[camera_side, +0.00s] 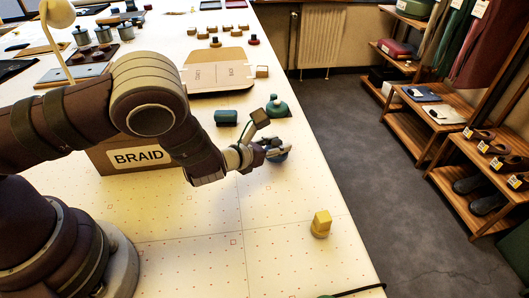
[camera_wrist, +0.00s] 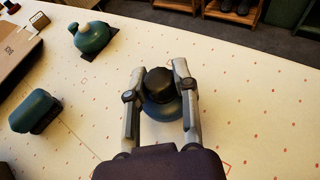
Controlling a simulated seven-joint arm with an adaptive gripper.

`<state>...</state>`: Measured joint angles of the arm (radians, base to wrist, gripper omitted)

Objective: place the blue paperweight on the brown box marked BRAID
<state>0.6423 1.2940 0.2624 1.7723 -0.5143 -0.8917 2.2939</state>
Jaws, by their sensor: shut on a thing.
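The blue paperweight (camera_side: 279,157) is at the right part of the table, between the fingers of my gripper (camera_side: 270,148). In the wrist view the blue paperweight (camera_wrist: 168,107) shows a round blue body with a dark knob on top, and the fingers of my gripper (camera_wrist: 157,92) press on it from both sides. My gripper is shut on it. It looks upright and at or close to the table top; I cannot tell whether it touches. The brown box marked BRAID (camera_side: 137,157) stands to the left, its upper part largely hidden behind my arm.
A teal weight with a knob (camera_side: 278,106) and a dark green block (camera_side: 226,117) stand behind my gripper. A yellow weight (camera_side: 320,224) stands nearer the front right. A flat brown board (camera_side: 220,75) lies farther back. The table's right edge is close to my gripper.

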